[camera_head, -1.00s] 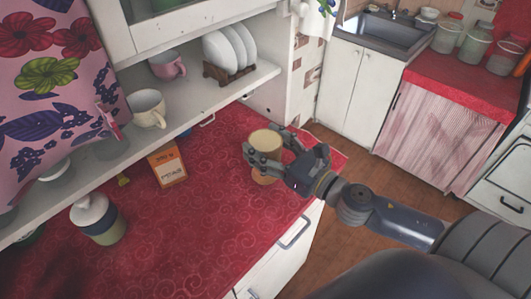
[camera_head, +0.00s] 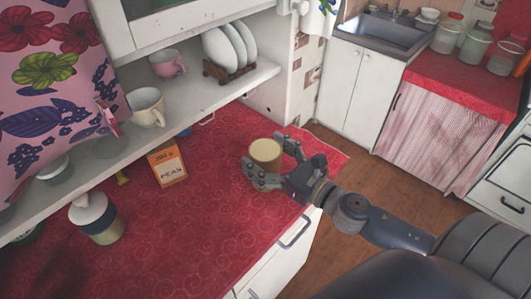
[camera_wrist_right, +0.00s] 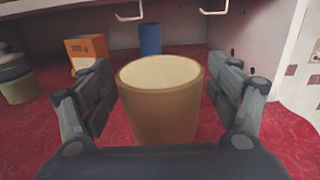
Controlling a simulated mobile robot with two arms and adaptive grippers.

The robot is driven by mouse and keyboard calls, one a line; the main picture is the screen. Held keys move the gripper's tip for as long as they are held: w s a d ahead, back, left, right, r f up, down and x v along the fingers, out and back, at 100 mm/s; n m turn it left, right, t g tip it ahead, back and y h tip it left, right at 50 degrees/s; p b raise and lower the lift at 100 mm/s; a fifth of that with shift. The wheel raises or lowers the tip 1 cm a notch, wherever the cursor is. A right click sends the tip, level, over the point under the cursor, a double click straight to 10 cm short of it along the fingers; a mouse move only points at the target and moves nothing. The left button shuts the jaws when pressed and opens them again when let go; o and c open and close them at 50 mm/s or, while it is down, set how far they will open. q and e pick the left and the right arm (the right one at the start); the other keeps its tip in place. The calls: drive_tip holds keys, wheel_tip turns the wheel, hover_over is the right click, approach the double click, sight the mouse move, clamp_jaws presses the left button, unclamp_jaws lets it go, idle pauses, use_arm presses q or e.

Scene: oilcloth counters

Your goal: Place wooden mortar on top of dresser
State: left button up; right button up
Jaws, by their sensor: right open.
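The wooden mortar (camera_head: 266,151) is a tan cup with a pale top, upright on the red oilcloth top of the dresser (camera_head: 225,225) near its right end. My right gripper (camera_head: 257,174) is open around it, with one finger on each side. In the right wrist view the mortar (camera_wrist_right: 160,98) stands between the spread fingers, with a gap visible on both sides. Its lower part is hidden by the gripper in both views. My left gripper is not in view.
An orange-and-white peas box (camera_head: 168,166) and a lidded jar (camera_head: 96,218) stand to the left on the cloth. A shelf with cups and a plate rack (camera_head: 229,72) hangs over the back. A blue cup (camera_wrist_right: 150,39) stands behind. The front cloth is clear.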

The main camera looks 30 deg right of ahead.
drive_tip(key=shift+r, duration=0.1)
drive_tip(key=shift+s+d, duration=0.15)
drive_tip(key=shift+s, duration=0.2)
drive_tip(key=b+v, duration=0.5)
drive_tip(key=v, duration=0.6)
drive_tip(key=shift+s, duration=0.15)
idle(0.4)
